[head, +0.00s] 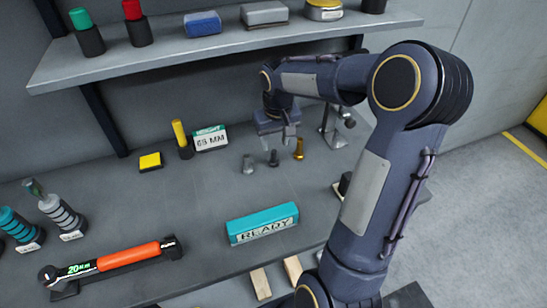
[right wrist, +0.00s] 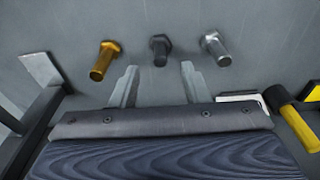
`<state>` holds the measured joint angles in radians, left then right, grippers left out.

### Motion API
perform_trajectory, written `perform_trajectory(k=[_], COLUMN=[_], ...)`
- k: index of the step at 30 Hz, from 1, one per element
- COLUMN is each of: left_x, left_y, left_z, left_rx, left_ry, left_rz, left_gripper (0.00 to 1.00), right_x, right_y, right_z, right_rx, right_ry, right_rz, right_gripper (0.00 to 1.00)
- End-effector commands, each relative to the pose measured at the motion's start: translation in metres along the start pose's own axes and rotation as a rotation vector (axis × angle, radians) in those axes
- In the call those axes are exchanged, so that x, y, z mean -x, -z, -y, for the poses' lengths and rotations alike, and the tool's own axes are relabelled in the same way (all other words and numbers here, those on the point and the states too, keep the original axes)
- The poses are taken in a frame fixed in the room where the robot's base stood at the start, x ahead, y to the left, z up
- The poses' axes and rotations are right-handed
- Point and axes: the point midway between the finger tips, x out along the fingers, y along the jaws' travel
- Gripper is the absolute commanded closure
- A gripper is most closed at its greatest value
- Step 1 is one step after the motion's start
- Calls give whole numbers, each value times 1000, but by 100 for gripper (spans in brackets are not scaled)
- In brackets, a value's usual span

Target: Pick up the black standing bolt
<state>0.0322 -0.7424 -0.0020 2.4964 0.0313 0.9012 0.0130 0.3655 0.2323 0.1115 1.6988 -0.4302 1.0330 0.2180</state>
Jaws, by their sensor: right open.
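The black bolt (head: 274,158) stands on the grey bench between a silver bolt (head: 249,164) and a brass bolt (head: 299,150). My right gripper (head: 288,134) is above and behind the bolts, open and empty. In the right wrist view the black bolt (right wrist: 160,48) shows just beyond the gap between the fingertips (right wrist: 159,69), apart from both. There the brass bolt (right wrist: 103,60) is to its left and the silver bolt (right wrist: 215,48) to its right. My left gripper is not in view.
A white size sign (head: 210,140), a yellow-handled tool (head: 181,137) and a yellow block (head: 150,162) stand left of the bolts. A teal READY block (head: 262,222) and an orange torque wrench (head: 128,257) lie nearer. A shelf (head: 120,72) hangs above. A metal stand (head: 333,132) is to the right.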

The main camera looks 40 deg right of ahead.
Motion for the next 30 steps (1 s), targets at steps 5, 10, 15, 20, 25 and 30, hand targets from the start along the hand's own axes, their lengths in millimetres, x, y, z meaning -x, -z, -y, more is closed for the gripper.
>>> perform_trajectory(k=[5, 10, 15, 20, 25, 30], left_x=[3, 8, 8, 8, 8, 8], left_y=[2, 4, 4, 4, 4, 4], left_z=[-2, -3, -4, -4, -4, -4], left_rx=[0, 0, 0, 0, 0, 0], left_ry=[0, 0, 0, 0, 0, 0], left_rz=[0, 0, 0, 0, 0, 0], left_gripper=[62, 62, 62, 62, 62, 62], right_x=[-20, -46, -61, -62, -62, -62], right_y=[0, 3, 3, 3, 3, 3], right_z=[0, 1, 1, 1, 1, 1], right_rx=[0, 0, 2, 1, 1, 1], right_ry=[1, 2, 1, 2, 2, 2], right_rz=[4, 4, 1, -1, -1, -1], right_gripper=[58, 58, 58, 58, 71, 94])
